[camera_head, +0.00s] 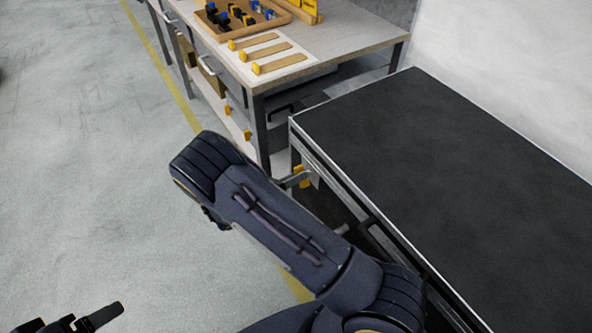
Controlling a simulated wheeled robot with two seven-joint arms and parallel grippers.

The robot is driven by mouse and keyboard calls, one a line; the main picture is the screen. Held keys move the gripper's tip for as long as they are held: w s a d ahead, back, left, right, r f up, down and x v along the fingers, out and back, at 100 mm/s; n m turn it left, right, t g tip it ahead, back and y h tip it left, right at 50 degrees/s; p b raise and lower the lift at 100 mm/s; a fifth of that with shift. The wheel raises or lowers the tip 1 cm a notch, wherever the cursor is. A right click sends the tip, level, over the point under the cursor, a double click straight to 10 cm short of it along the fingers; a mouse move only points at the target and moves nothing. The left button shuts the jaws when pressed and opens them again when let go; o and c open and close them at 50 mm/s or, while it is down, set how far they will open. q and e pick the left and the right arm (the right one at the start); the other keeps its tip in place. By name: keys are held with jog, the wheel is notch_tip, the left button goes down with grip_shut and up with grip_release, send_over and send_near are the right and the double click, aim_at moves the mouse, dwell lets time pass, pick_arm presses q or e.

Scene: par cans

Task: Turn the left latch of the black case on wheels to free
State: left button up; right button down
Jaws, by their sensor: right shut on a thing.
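The black case (440,150) fills the right side of the head view, its dark lid shut and edged in pale metal. A small yellow latch (301,171) shows on the case's front side near its far left corner. My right arm reaches across the middle of the view, and my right gripper (296,179) is at this latch, shut on it. The arm and fingers hide part of the latch, so its exact turn angle is hard to tell. My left gripper (92,319) is at the bottom left edge, partly cut off, well away from the case.
A workbench (353,44) with drawers stands behind the case, very close to its far left corner. A wooden tray (279,21) of small parts and several yellow-ended wooden strips lie on it. A pale wall (500,60) is behind the case. Open floor (80,170) lies left.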

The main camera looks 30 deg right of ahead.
jog(key=shift+w+f+n+p, duration=0.15)
jog(key=shift+n+p, duration=0.75)
jog(key=shift+n, duration=1.7)
jog(key=shift+f+n+p, duration=0.1)
jog(key=shift+n+p, duration=0.75)
jog(key=shift+n, duration=1.75)
jog(key=c, duration=1.4)
grip_release()
jog(key=a, duration=0.8)
jog(key=shift+s+b, duration=0.3)
jog(key=shift+b, duration=0.05)
